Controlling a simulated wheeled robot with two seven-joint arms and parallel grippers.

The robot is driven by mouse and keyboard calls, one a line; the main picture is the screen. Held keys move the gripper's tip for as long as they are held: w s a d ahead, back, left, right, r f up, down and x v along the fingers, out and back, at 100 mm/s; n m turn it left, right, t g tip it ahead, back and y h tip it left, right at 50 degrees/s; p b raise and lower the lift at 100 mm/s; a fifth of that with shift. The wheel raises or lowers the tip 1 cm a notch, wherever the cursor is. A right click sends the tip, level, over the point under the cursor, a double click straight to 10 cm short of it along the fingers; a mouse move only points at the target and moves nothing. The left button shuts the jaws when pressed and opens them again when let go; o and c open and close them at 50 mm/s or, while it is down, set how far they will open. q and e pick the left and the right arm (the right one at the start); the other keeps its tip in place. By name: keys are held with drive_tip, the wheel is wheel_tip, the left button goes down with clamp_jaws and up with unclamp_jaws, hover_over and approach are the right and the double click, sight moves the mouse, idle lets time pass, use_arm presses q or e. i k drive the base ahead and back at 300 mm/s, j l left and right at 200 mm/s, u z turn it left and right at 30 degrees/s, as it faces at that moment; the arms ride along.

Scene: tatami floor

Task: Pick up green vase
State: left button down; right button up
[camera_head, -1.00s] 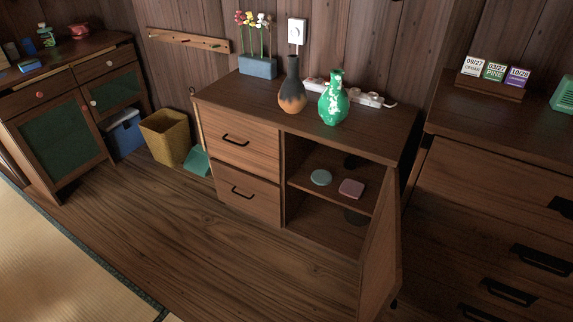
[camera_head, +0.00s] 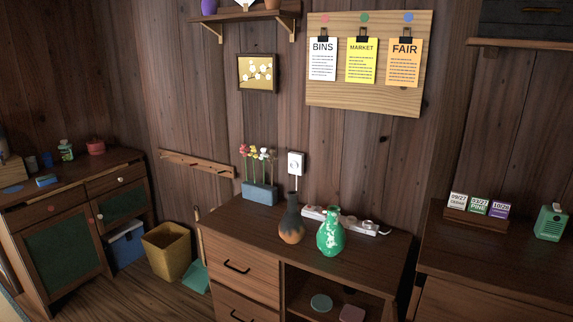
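The green vase (camera_head: 330,236) has white patches and a narrow neck. It stands upright on top of the brown wooden cabinet (camera_head: 365,262), near the middle. A dark vase with an orange lower part (camera_head: 291,224) stands close to its left. A white power strip (camera_head: 352,222) lies just behind the green vase. Neither of my grippers shows in the head view.
A blue flower planter (camera_head: 260,192) sits at the cabinet's back left. The open shelf below holds a round teal item (camera_head: 321,302) and a pink item (camera_head: 352,313). A yellow bin (camera_head: 167,249) stands left of the cabinet. A calendar stand (camera_head: 476,212) sits on the right dresser.

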sight(331, 238)
drive_tip(key=l+u, duration=0.15)
drive_tip(key=l, duration=0.45)
drive_tip(key=l+u, duration=0.1)
drive_tip(key=l, duration=0.45)
drive_tip(key=k+l+u, duration=0.15)
drive_tip(key=l, duration=0.45)
drive_tip(key=l+u, duration=0.1)
drive_tip(key=l, duration=0.45)
drive_tip(key=k, duration=0.05)
